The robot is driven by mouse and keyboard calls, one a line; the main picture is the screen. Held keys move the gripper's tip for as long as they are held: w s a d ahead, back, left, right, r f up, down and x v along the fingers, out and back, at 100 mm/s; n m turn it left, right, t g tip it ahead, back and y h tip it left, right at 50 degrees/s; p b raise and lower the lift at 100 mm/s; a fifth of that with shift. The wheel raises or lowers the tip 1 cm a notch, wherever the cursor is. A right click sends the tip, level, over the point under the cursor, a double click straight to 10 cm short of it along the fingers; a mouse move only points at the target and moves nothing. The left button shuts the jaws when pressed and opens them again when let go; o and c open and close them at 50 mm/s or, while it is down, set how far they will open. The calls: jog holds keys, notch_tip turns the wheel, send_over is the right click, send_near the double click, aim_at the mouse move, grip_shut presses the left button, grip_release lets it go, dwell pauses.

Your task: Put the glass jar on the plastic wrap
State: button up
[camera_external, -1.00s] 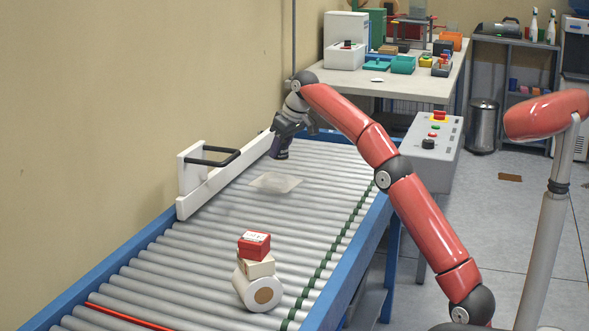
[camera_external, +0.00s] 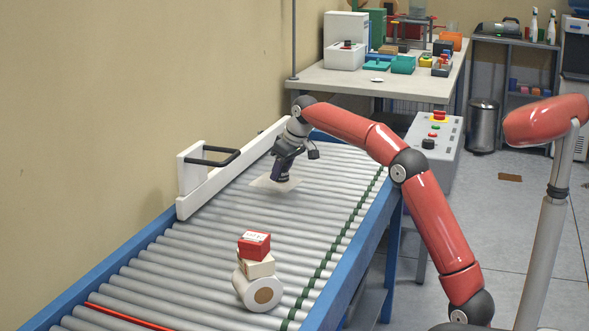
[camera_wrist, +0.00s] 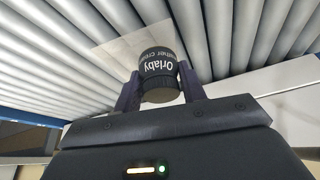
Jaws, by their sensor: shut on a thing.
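A small dark jar with white lettering (camera_wrist: 158,64) sits between the two fingers of my gripper (camera_external: 281,172) in the wrist view. My gripper is shut on it. The plastic wrap (camera_external: 261,183) is a flat, pale sheet on the roller conveyor, partly hidden behind my gripper. A piece of the pale sheet (camera_wrist: 122,44) also shows beyond the jar in the wrist view. My gripper and the jar are over the sheet in the outside view. I cannot tell whether the jar touches it.
A red box (camera_external: 254,243) is stacked on a cream box (camera_external: 257,267) and a white roll (camera_external: 247,290) on the nearer rollers. A white guide rail with a black handle (camera_external: 214,159) runs along the wall side. The rollers between are clear.

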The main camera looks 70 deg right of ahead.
jog(key=shift+f, duration=0.15)
jog(key=o, duration=1.1)
jog(key=shift+c, duration=0.2)
